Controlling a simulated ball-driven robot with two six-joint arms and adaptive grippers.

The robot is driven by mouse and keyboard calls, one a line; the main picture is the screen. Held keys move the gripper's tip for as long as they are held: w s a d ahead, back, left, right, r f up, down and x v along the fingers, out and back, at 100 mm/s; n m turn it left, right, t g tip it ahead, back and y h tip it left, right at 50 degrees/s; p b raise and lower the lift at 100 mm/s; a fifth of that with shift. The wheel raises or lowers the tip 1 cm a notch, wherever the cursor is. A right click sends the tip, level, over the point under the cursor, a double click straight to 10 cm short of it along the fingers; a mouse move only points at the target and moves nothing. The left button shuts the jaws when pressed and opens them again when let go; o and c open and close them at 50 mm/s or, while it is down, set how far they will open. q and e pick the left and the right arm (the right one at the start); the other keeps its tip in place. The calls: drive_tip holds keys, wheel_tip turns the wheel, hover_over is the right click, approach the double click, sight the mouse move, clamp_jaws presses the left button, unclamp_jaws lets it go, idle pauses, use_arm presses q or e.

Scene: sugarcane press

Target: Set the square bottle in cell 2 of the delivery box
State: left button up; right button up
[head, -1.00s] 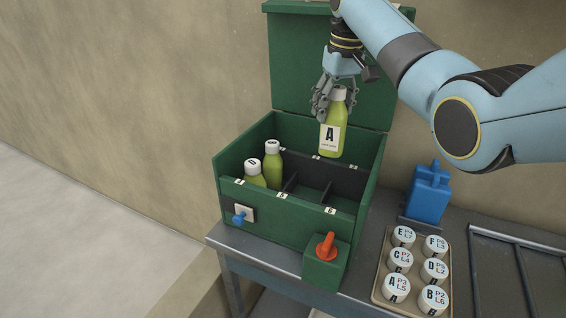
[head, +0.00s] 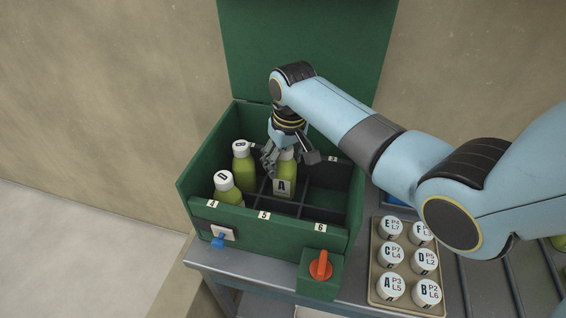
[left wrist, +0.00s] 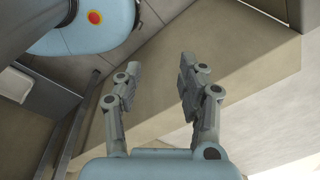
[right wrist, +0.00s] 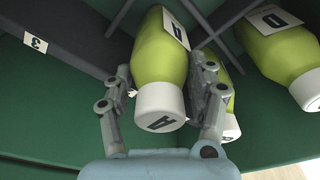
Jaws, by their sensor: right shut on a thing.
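The square bottle (head: 287,172), green with a white label "A", is low inside the green delivery box (head: 275,232), around the middle column. My right gripper (head: 270,158) is shut on its upper part. The right wrist view shows the bottle (right wrist: 158,50) and its white cap between the fingers of this gripper (right wrist: 165,75). Cell 2's number is hidden by the gripper, and I cannot tell whether the bottle touches the floor. My left gripper (left wrist: 155,85) is open and empty in the left wrist view, away from the box.
Bottles B (head: 244,165) and D (head: 227,190) stand in the box's left column. Cells to the right are empty. The box lid (head: 300,50) stands open behind. A red handle (head: 320,265) and blue knob (head: 219,240) are in front. A tray of lidded jars (head: 374,290) is right.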

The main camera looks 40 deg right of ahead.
drive_tip(key=shift+f, duration=0.45)
use_arm(q)
drive_tip(key=shift+w+t, duration=0.3)
drive_tip(key=shift+w, duration=0.55)
use_arm(e)
drive_tip(key=shift+f, duration=0.15)
drive_tip(key=o, duration=1.1)
use_arm(q)
drive_tip(key=shift+s, duration=0.3)
use_arm(e)
drive_tip(key=shift+o, duration=0.3)
drive_tip(key=shift+s, duration=0.1)
use_arm(q)
drive_tip(key=shift+s, duration=0.1)
use_arm(e)
drive_tip(key=r, duration=0.4)
drive_tip(key=s+r, duration=0.1)
drive_tip(key=r, duration=0.7)
drive_tip(key=shift+s+a, duration=0.1)
drive_tip(key=shift+s, duration=0.25)
use_arm(q)
drive_tip(key=shift+r, duration=0.3)
